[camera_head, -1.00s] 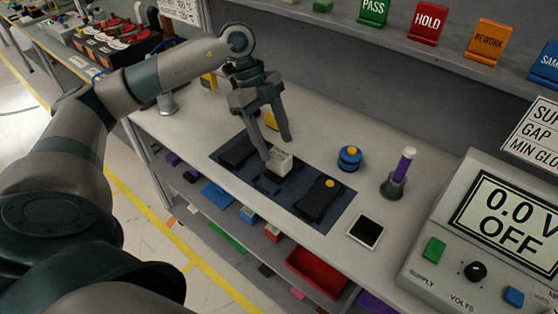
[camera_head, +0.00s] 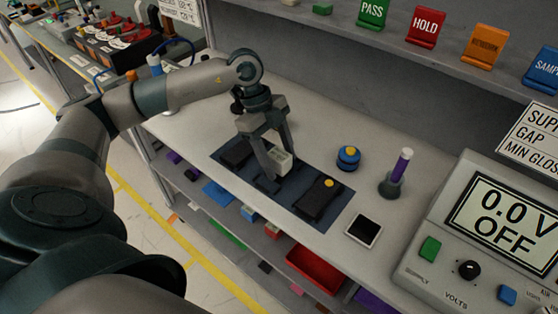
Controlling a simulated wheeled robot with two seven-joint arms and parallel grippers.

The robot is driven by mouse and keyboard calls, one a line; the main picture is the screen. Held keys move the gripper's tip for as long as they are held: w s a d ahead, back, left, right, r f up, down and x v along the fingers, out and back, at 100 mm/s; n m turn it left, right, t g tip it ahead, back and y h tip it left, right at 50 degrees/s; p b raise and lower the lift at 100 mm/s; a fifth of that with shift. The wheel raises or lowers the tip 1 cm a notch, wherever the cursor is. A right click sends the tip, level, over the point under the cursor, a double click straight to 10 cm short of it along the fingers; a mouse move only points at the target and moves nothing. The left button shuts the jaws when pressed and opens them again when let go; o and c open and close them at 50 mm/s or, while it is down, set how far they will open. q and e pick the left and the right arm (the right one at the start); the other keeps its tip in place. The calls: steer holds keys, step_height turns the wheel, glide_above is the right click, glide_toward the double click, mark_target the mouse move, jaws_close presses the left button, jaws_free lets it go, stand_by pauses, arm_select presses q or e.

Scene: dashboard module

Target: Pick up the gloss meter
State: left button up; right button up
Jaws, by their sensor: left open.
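My left gripper (camera_head: 281,168) is open, pointing down, with one finger on the near side of the box and the other on the far side. I cannot tell whether the fingers touch it. To its right on the mat lies a black device with a yellow button (camera_head: 318,200). A dark block (camera_head: 235,154) lies to its left. My right gripper is not in view.
A blue and yellow knob (camera_head: 348,157), a purple-handled tool in a stand (camera_head: 397,175) and a black-faced white tile (camera_head: 363,230) stand right of the mat. A large voltage unit (camera_head: 480,240) fills the right. A shelf with coloured signs (camera_head: 425,25) runs behind.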

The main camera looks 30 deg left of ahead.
mark_target(285, 159)
arm_select(q)
steer(key=c, duration=1.2)
steer(key=shift+r, duration=0.15)
steer(key=shift+c, duration=0.6)
steer(key=shift+r, duration=0.5)
steer(key=r, duration=0.1)
steer(key=r+b, duration=0.1)
steer(key=d+r, duration=0.1)
steer(key=shift+s+r+b, duration=0.15)
steer(key=shift+s+b, duration=0.1)
steer(key=shift+b, duration=0.1)
steer(key=s+d+r+b, duration=0.1)
steer(key=s+d+r, duration=0.5)
steer(key=d, duration=0.2)
steer(key=shift+s+d+r+b, duration=0.15)
steer(key=shift+d+r+b, duration=0.1)
steer(key=shift+b, duration=0.15)
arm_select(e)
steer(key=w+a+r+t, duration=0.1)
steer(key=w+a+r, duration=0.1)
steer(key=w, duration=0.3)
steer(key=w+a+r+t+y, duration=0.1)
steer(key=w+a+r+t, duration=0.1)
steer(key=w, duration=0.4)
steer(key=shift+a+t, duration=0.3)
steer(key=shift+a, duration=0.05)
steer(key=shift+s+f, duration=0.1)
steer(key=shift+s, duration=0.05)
